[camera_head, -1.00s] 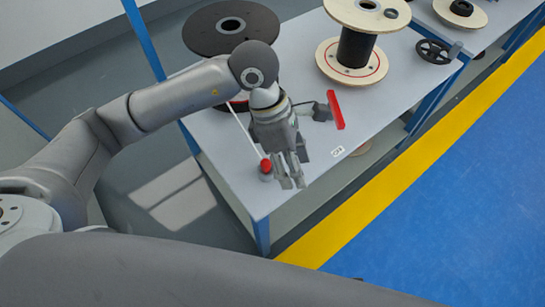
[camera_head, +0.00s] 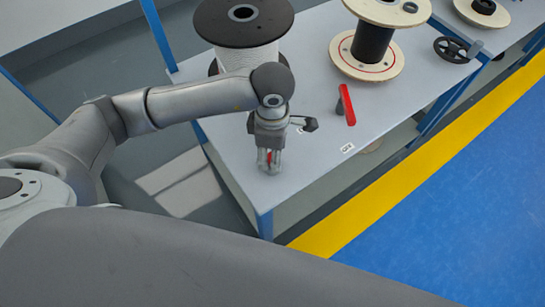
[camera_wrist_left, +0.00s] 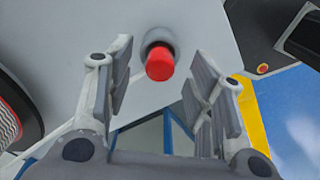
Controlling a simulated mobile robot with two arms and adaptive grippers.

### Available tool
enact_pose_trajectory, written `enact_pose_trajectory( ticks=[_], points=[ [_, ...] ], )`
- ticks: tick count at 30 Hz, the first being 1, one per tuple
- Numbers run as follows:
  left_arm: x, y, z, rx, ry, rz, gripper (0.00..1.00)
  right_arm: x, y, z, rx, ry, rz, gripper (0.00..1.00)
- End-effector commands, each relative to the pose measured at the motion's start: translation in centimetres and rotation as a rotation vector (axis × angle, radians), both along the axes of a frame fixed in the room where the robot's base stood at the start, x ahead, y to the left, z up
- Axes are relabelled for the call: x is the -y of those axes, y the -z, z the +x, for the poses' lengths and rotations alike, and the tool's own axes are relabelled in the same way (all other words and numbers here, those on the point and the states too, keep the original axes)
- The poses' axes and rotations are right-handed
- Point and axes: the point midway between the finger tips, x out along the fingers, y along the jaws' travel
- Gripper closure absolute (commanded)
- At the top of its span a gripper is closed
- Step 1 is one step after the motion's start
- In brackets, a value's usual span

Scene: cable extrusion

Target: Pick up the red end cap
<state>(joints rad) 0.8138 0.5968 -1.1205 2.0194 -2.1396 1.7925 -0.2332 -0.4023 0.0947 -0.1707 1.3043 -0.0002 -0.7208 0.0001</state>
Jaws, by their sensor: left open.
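The red end cap (camera_wrist_left: 160,63) stands on a grey round base on the table in the left wrist view. It lies between and beyond the two open fingers of my left gripper (camera_wrist_left: 165,100), and neither finger appears to touch it. In the head view, my left gripper (camera_head: 270,165) points down over the table's near corner. Only a little red of the cap shows there between the fingers, which hide most of it. My right gripper is not in view.
The grey table (camera_head: 215,130) carries a black-flanged reel of white cable (camera_head: 245,56) behind my left arm. A wooden spool (camera_head: 395,62), a red-handled tool (camera_head: 347,104) and a black handwheel (camera_head: 450,50) stand further right.

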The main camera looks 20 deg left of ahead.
Motion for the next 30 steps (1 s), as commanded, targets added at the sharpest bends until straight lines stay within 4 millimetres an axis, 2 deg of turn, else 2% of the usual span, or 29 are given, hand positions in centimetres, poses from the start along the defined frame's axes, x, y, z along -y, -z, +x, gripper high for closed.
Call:
enact_pose_trajectory(
  ticks=[1, 5, 13, 23, 30],
  points=[
    [0.1, 0.9, -0.1, -0.004, -0.001, 0.0, 0.51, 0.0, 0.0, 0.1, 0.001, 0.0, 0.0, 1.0],
    [0.1, 2.1, 0.0, -0.002, 0.0, -0.001, 0.51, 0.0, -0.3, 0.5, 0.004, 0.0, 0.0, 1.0],
    [0.1, 2.3, 0.0, 0.0, 0.0, -0.001, 0.51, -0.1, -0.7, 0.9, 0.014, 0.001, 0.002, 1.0],
    [0.1, 2.3, 0.0, 0.0, 0.0, -0.001, 0.93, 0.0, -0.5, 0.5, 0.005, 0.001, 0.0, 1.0],
    [0.1, 2.2, 0.0, 0.0, 0.0, -0.002, 0.95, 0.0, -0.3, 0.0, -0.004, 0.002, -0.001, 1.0]
  ],
)
